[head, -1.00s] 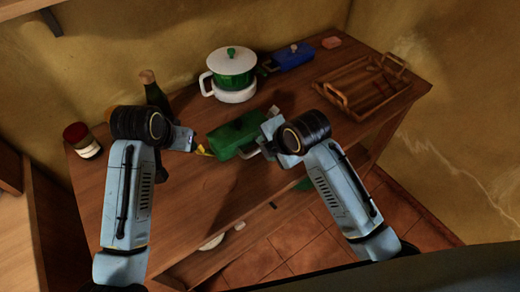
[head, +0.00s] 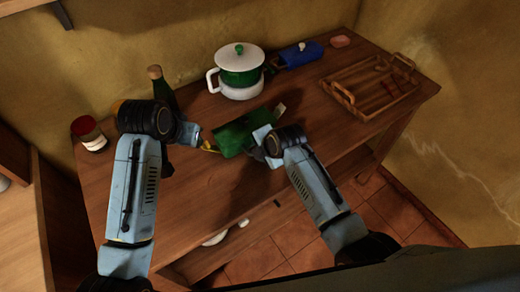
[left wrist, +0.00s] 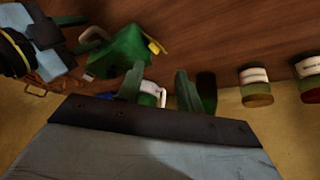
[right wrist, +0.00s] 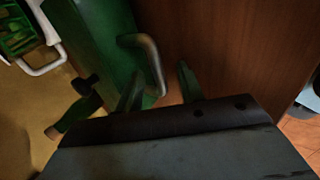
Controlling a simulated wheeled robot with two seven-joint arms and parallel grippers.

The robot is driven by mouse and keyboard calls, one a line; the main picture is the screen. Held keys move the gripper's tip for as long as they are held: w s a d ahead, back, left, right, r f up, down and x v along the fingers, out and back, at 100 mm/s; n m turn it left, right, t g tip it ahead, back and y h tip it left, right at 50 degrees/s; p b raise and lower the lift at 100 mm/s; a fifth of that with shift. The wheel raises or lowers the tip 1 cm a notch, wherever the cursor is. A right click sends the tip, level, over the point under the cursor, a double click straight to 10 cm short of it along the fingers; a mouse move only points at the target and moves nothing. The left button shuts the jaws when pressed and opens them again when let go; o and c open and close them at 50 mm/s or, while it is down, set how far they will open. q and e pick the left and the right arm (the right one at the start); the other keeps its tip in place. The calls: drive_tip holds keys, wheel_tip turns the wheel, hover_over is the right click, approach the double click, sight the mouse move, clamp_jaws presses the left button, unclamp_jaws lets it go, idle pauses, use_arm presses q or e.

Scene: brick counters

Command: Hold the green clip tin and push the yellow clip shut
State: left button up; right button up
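The green clip tin (head: 236,136) lies on the brown counter between my grippers. Its yellow clip (head: 209,147) sticks out at the tin's left end; it also shows in the left wrist view (left wrist: 156,47). My left gripper (head: 197,135) is open and empty just left of the tin, near the clip. My right gripper (head: 262,143) is at the tin's right end. In the right wrist view, its fingers (right wrist: 158,88) are apart, with the grey bar handle (right wrist: 147,48) reaching in between them; I cannot tell whether they touch it.
A green and white pot (head: 239,77) stands behind the tin. A dark bottle (head: 158,85) and a red-lidded jar (head: 88,133) stand at the left. A blue tin (head: 300,54) and a wooden tray (head: 345,112) are at the right. The counter's front strip is clear.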

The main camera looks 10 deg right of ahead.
clamp_jaws()
use_arm(q)
drive_tip(key=c, duration=0.3)
drive_tip(key=shift+w+d, duration=0.2)
drive_tip(key=shift+w, duration=0.1)
drive_tip(key=shift+c, duration=1.3)
drive_tip(key=shift+w+d+f+n+g+y, duration=0.1)
drive_tip(key=shift+w+d+n+g+y, duration=0.05)
drive_tip(key=shift+w+n+g, duration=0.25)
drive_tip(key=shift+w+d+n+g+y, duration=0.1)
drive_tip(key=shift+w+n+g+y, duration=0.15)
drive_tip(key=shift+w, duration=0.2)
clamp_jaws()
drive_tip(key=shift+n+g+y, duration=0.5)
drive_tip(key=shift+n+g, duration=0.35)
drive_tip(key=shift+g, duration=0.1)
drive_tip(key=shift+w+a+f, duration=0.15)
drive_tip(key=shift+w+f, duration=0.15)
drive_tip(key=shift+f, duration=1.05)
drive_tip(key=shift+w+a+f, duration=0.15)
drive_tip(key=shift+w+f, duration=0.2)
drive_tip(key=shift+f, duration=0.95)
drive_tip(key=shift+w+a+f, duration=0.15)
drive_tip(key=shift+w+f, duration=0.15)
drive_tip(key=shift+f, duration=1.05)
